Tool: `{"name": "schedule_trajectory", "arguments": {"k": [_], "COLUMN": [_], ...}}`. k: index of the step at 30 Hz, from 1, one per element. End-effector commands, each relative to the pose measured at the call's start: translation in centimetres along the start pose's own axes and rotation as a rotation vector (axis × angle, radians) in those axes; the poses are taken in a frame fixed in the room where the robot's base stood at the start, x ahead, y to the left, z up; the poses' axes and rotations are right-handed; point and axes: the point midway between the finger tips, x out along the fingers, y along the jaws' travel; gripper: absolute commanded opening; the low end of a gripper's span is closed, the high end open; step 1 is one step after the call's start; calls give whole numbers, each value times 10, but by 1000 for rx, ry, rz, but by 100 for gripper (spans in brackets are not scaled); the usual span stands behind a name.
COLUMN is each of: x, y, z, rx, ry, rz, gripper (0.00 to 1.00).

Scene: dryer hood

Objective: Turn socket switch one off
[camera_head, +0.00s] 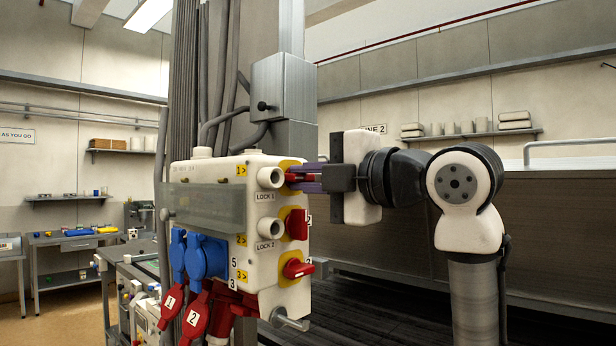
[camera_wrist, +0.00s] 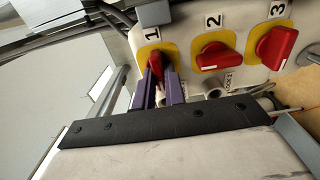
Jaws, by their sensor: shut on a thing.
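A white socket box (camera_head: 215,185) carries three red rotary switches on yellow plates on its right side. Switch one (camera_head: 293,176) is the top one, partly hidden by my gripper. It also shows in the wrist view (camera_wrist: 155,61), under the label 1. My gripper (camera_head: 300,177) reaches in from the right, its purple fingers (camera_wrist: 159,85) shut on the switch one knob. Switch two (camera_head: 297,224) is below, and also shows in the wrist view (camera_wrist: 217,58). Switch three (camera_head: 297,268) is lowest, and its knob also shows in the wrist view (camera_wrist: 276,47).
White round lock fittings, lock 1 (camera_head: 270,178) and lock 2 (camera_head: 269,228), stick out close beside the switches. Blue plugs (camera_head: 205,257) and red plugs (camera_head: 195,316) hang below the box. A metal post with cables rises behind it. A dark panel (camera_head: 560,215) stands behind my arm.

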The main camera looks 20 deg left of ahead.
Motion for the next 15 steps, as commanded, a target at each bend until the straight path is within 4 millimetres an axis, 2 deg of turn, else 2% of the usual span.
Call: {"name": "schedule_trajectory", "arguments": {"k": [10, 11, 15], "x": [0, 0, 0], "y": [0, 0, 0], "z": [0, 0, 0], "rx": [-5, -5, -4], "ry": [0, 0, 0], "rz": [0, 0, 0], "gripper": [0, 13, 32]}}
